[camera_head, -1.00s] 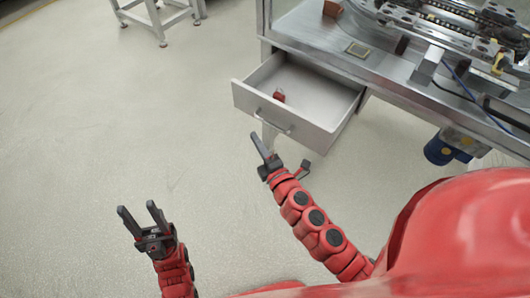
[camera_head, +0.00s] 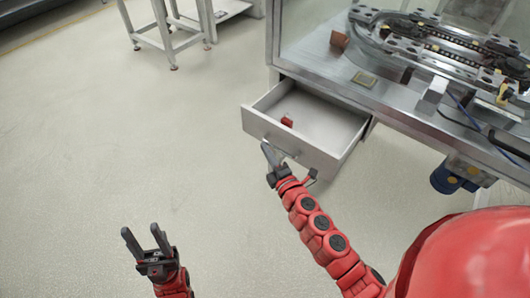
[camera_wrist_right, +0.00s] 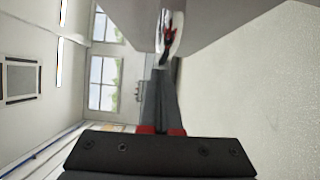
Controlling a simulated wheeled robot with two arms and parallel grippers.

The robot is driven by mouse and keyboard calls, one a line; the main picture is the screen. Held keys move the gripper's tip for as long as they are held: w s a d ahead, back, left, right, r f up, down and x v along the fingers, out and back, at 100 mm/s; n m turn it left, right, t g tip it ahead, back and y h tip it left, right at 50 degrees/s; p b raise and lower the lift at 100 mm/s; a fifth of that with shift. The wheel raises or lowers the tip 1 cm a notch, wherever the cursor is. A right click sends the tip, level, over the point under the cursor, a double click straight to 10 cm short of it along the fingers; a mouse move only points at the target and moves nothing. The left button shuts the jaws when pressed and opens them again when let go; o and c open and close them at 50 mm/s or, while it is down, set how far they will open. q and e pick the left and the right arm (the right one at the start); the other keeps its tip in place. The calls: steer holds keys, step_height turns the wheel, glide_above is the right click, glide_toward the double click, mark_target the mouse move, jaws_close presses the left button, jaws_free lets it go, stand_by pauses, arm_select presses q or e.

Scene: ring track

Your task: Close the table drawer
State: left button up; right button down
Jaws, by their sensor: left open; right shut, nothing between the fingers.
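The table drawer (camera_head: 316,159) is pulled out from under the metal table (camera_head: 395,108) in the head view. A small red object (camera_head: 287,122) lies inside it. My right gripper (camera_head: 266,147) is shut and empty, with its fingertips at the drawer front beside the handle. The right wrist view shows the shut fingers (camera_wrist_right: 158,74) pointing at the drawer's handle (camera_wrist_right: 169,38) and grey front panel; whether they touch cannot be told. The fingers partly hide the handle in the head view. My left gripper (camera_head: 143,243) is open and empty, low over the floor, away from the drawer.
A ring track (camera_head: 440,45) stands on the tabletop, with a small brown block (camera_head: 339,39) nearby. A blue motor (camera_head: 450,178) hangs below the table's edge at right. A white stand (camera_head: 168,32) is at the back. The floor left of the drawer is clear.

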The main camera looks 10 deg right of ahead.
steer(key=b, duration=0.3)
glide_above(305, 123)
steer(key=shift+s+a, duration=0.1)
steer(key=shift+a, duration=0.25)
steer(key=shift+d, duration=0.15)
steer(key=shift+d+r, duration=0.15)
steer(key=shift+r, duration=0.05)
